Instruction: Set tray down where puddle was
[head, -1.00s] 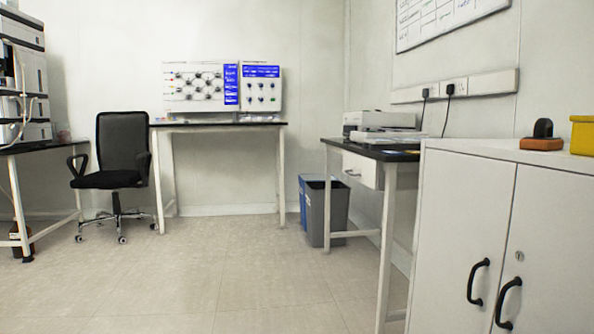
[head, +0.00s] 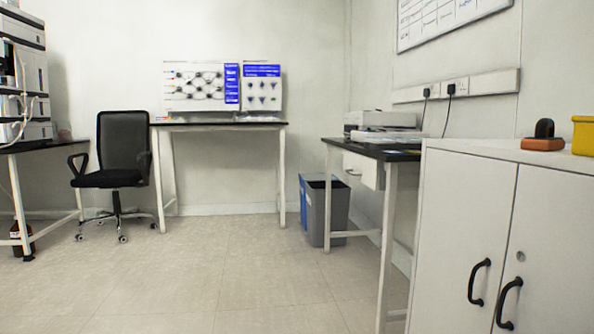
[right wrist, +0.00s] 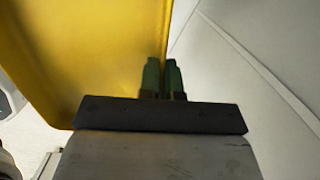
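A large yellow thing, which looks like the tray (right wrist: 95,50), fills the upper left of the right wrist view. Its edge runs down to the two green fingers of my right gripper (right wrist: 162,78). The fingers are close together, with the tray's thin wall between them. Most of the tray is outside the picture. The head view shows neither gripper and no held tray. No puddle shows on the visible floor (head: 210,270).
A white cabinet (head: 465,225) stands close on the right, with an orange-and-black item (head: 543,143) and a yellow container (head: 583,135) on top. A desk (head: 385,152), bins (head: 328,210), a back table (head: 215,125) and an office chair (head: 122,150) stand beyond. The middle floor is clear.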

